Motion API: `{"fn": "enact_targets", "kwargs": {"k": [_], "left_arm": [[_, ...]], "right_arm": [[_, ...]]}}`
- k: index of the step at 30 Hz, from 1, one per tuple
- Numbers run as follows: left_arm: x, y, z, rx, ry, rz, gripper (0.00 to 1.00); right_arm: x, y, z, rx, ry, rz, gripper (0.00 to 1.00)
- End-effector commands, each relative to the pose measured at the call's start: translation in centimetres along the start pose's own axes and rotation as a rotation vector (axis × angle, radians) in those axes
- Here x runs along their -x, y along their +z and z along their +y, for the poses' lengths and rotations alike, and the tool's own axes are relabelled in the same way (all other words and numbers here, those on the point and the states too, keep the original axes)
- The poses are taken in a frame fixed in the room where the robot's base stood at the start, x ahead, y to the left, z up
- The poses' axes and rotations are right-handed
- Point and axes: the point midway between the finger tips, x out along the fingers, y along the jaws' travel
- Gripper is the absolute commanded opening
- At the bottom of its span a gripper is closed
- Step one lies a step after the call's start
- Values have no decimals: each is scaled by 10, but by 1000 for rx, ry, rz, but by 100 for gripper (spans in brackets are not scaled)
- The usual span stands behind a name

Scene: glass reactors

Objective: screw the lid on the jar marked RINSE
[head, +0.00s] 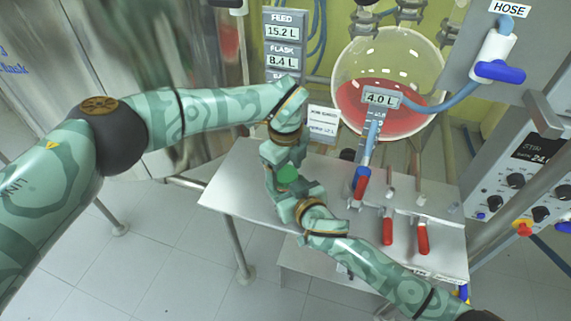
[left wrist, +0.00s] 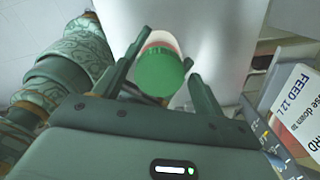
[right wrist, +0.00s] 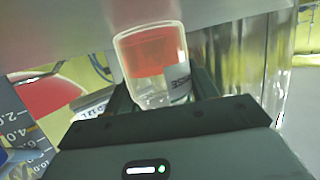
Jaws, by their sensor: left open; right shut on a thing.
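A green lid (head: 288,174) shows between my two grippers above the steel table. In the left wrist view the lid (left wrist: 164,76) sits at the top of a clear jar (left wrist: 160,38); I cannot tell whether it is threaded. My left gripper (head: 277,166) is open, with its fingers on either side of the lid. My right gripper (head: 290,193) is shut on the jar, seen in the right wrist view (right wrist: 150,62) with red contents and a white label (right wrist: 181,84).
The steel table (head: 235,190) has a clear left part. A round glass vessel (head: 408,65) with red liquid stands behind, with a blue hose (head: 440,104). A control panel (head: 520,165) is at the right.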

Motion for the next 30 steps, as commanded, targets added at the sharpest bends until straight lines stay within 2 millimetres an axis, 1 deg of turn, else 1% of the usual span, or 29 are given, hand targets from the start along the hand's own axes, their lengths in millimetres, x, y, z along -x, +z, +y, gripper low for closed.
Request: {"fn": "enact_targets", "kwargs": {"k": [3, 4, 5, 6, 8, 9, 14, 17, 20, 24, 27, 30], "left_arm": [[0, 0, 0, 0, 0, 0, 70], [0, 0, 0, 0, 0, 0, 65], [0, 0, 0, 0, 0, 0, 56], [0, 0, 0, 0, 0, 0, 45], [0, 0, 0, 0, 0, 0, 29], [0, 0, 0, 0, 0, 0, 25], [0, 0, 0, -7, 0, 0, 25], [1, 0, 0, -103, -1, 0, 25], [0, 0, 0, -338, 0, -1, 25], [0, 0, -1, -732, 0, -2, 25], [0, 0, 0, -954, 0, -2, 25], [0, 0, -1, -1086, -1, 0, 25]], "right_arm": [[0, 0, 0, 0, 0, 0, 0], [0, 0, 0, 0, 0, 0, 0], [0, 0, 0, 0, 0, 0, 0], [0, 0, 0, 0, 0, 0, 0], [0, 0, 0, 0, 0, 0, 0], [0, 0, 0, 0, 0, 0, 0], [0, 0, 0, 0, -1, 0, 0], [0, 0, 0, 0, -1, 0, 0], [0, 0, 0, 0, -1, 0, 0], [0, 0, 0, 0, -1, 0, 0], [0, 0, -1, 0, -1, 0, 0], [0, 0, -1, 0, -1, 0, 0]]}}
